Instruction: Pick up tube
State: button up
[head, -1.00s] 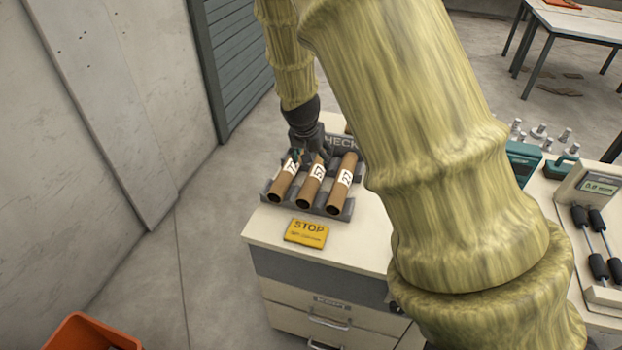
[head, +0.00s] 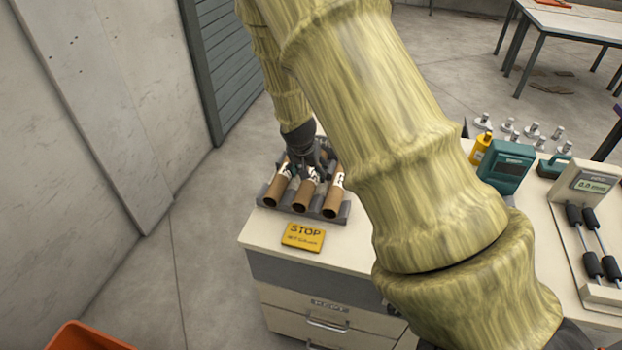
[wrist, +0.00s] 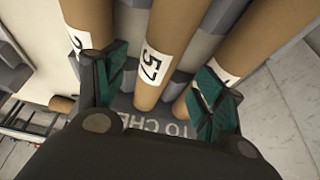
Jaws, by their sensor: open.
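Three brown cardboard tubes with white number labels lie side by side in a grey rack (head: 268,198) on the cabinet top. In the head view they are the left tube (head: 275,191), the middle tube (head: 303,196) and the right tube (head: 334,200). My gripper (wrist: 160,92) is open, with its green-padded fingers on either side of the middle tube (wrist: 172,45), whose label reads 57. The fingers point along the gaps between it and its neighbours. I cannot tell whether the pads touch any tube. In the head view my gripper (head: 309,172) partly hides the tubes.
A yellow STOP sign (head: 303,236) lies in front of the rack. To the right are a teal device (head: 504,166), a gauge with black-handled rods (head: 590,185) and several small metal pieces. An orange bin (head: 80,338) stands on the floor at lower left.

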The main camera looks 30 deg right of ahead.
jog(key=shift+p+x, duration=1.2)
jog(key=shift+x, duration=1.25)
jog(key=shift+s, duration=0.1)
jog(key=c, duration=1.1)
